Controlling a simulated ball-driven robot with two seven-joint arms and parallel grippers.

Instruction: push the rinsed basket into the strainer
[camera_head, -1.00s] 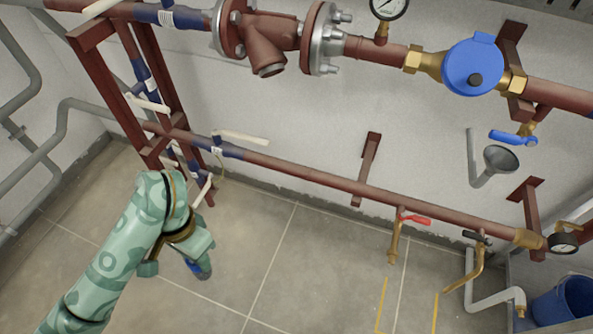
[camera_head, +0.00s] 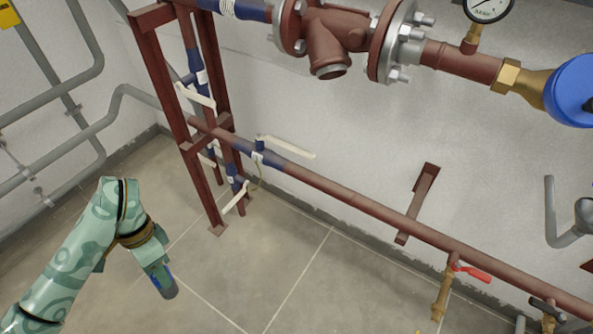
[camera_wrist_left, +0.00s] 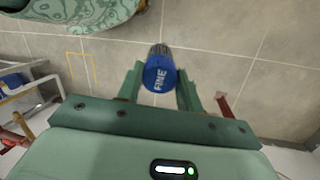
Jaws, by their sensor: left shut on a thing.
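The basket (camera_head: 169,289) is a small cylinder, grey with a blue end, held by my left gripper (camera_head: 158,268) low over the tiled floor. In the left wrist view, the blue end of the basket (camera_wrist_left: 158,77) reads "FINE" and sits between the two green fingers. My left gripper is shut on it. The strainer (camera_head: 338,32) is a red-brown flanged Y-body on the upper pipe, with its slanted branch pointing down and its round mouth (camera_head: 331,71) uncovered. The basket is well below and left of the strainer, apart from it. My right gripper is not in view.
A red-brown pipe frame (camera_head: 173,100) with blue valves and pale handles stands between the basket and the strainer. A lower pipe (camera_head: 365,205) runs along the wall with a red-handled tap (camera_head: 443,290). A gauge (camera_head: 488,5) sits right of the strainer. Floor below is clear.

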